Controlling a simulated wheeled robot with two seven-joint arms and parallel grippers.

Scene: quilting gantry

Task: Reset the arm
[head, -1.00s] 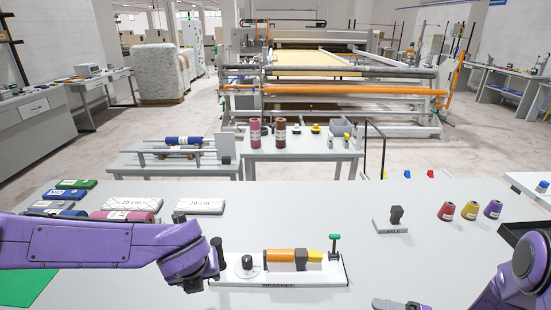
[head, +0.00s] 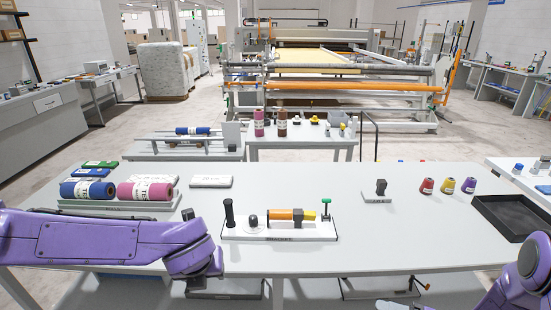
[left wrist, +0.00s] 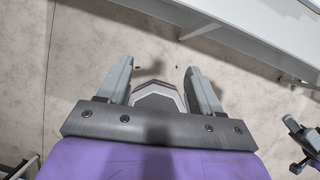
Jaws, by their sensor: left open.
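My left arm (head: 120,240) reaches in from the left in the head view; its gripper is hidden there. In the left wrist view my left gripper (left wrist: 158,75) is open, with nothing between its fingers and bare floor beyond. My right arm (head: 525,275) shows at the lower right of the head view. A grey piece at the bottom edge (head: 397,304) looks like my right gripper, mostly cut off, so its jaws cannot be read. The bracket board (head: 280,238) stands on the worktable (head: 330,190), carrying an orange-and-yellow cylinder (head: 290,215) and a black upright handle (head: 229,212).
A tray of fabric rolls (head: 120,207) stands at the table's left. A small grey stand (head: 377,193), several thread cones (head: 447,186) and a black tray (head: 512,217) are at the right. A table edge (left wrist: 225,20) crosses the top of the left wrist view.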

